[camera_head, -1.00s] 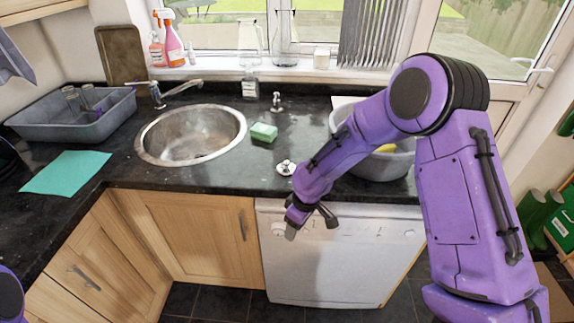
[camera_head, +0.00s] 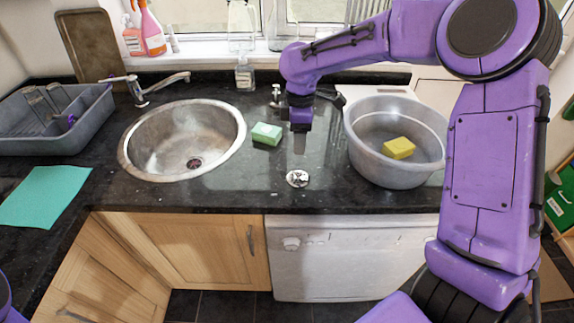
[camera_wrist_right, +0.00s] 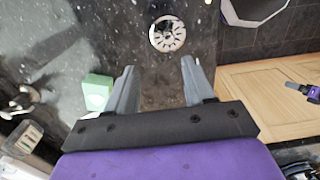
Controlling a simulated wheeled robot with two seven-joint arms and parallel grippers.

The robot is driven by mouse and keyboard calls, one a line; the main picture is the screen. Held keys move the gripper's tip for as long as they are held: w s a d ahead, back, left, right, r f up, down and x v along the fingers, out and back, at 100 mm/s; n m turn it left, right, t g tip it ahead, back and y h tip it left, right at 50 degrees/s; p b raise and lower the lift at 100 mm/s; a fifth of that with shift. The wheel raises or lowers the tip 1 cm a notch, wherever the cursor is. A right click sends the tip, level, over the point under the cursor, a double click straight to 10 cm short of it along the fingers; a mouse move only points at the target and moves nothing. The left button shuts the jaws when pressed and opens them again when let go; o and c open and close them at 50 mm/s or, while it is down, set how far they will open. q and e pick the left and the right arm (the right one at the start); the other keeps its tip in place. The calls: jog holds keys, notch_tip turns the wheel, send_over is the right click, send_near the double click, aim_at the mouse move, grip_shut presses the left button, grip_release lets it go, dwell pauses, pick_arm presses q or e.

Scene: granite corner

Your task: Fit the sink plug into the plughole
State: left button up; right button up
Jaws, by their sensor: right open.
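The sink plug (camera_head: 297,179), a small round metal disc, lies flat on the black worktop to the right of the sink; it also shows in the right wrist view (camera_wrist_right: 167,33). The plughole (camera_head: 194,163) is a dark round opening in the bottom of the round steel sink (camera_head: 165,130), and looks uncovered. My right gripper (camera_head: 299,145) hangs above the worktop, a little behind the plug, pointing down. In the wrist view its fingers (camera_wrist_right: 161,75) are apart with nothing between them, and the plug is beyond their tips. My left gripper is out of view.
A green sponge (camera_head: 266,133) lies between sink and gripper. A grey basin (camera_head: 362,160) with a yellow sponge (camera_head: 398,148) stands close on the right. The tap (camera_head: 150,87) reaches over the sink's back. Worktop around the plug is clear; its front edge is near.

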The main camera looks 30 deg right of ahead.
aim_at(299, 172)
jog(key=f, duration=0.1)
jog(key=s+f, duration=0.1)
jog(key=f, duration=0.1)
jog(key=shift+s+f+p, duration=0.25)
jog(key=shift+f+p, duration=0.05)
jog(key=shift+f, duration=0.1)
jog(key=shift+s+f, duration=0.2)
jog(key=shift+f, duration=0.1)
jog(key=f, duration=0.1)
jog(key=f+p, duration=0.1)
jog(key=f, duration=0.2)
jog(key=shift+w+a+f+p, duration=0.3)
jog(key=shift+f, duration=0.45)
jog(key=shift+s, duration=0.15)
jog(key=shift+c, duration=1)
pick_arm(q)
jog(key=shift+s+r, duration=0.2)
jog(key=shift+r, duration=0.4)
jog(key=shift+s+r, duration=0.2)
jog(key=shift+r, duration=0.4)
pick_arm(e)
grip_shut()
